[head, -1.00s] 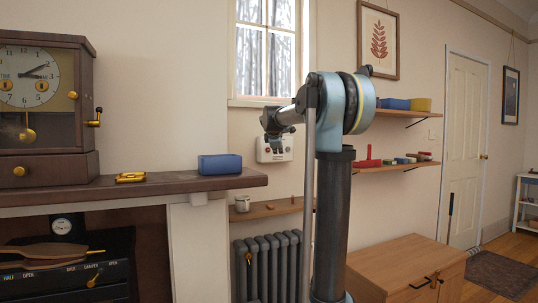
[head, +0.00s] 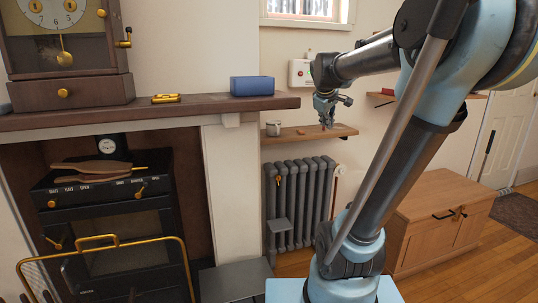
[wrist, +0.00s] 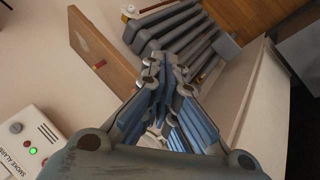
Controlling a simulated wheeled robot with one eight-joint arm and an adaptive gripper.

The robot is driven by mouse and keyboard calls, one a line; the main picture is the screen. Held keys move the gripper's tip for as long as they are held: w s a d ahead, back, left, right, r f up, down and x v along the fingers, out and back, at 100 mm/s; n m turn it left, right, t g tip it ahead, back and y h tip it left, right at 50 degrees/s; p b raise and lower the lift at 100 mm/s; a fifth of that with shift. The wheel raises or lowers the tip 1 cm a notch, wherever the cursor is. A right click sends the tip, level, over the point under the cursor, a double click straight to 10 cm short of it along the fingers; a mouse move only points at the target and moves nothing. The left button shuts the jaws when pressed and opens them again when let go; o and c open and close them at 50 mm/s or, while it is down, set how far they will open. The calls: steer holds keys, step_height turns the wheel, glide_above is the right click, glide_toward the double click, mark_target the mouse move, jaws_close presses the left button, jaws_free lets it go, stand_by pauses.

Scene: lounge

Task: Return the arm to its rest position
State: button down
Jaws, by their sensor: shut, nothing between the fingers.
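My gripper (head: 327,121) hangs from my bent arm in the head view, in front of the wall above the small wooden shelf (head: 345,131). Its fingers also show in the wrist view (wrist: 163,68), pointing away from the camera with their tips together. Nothing is held between them. In the wrist view the shelf (wrist: 105,57) lies beyond and to the left of the fingers, and the grey radiator (wrist: 175,32) lies beyond the tips.
The mantel (head: 200,108) at left carries a clock (head: 75,92), a gold object (head: 166,98) and a blue box (head: 252,86). A smoke alarm (head: 300,73) is on the wall behind the arm; it also shows in the wrist view (wrist: 30,141). A wooden cabinet (head: 440,205) stands at right.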

steer(key=s+a+f+m+g+y, duration=0.2)
steer(key=s+f+m, duration=0.6)
steer(key=s+f, duration=1.7)
steer(key=s+a+g, duration=0.1)
steer(key=s+g, duration=0.1)
steer(key=s, duration=0.2)
steer(key=shift+a+g, duration=0.15)
steer(key=shift+g, duration=0.15)
steer(key=shift+w, duration=0.1)
steer(key=shift+w+f, duration=0.2)
steer(key=shift+w, duration=0.2)
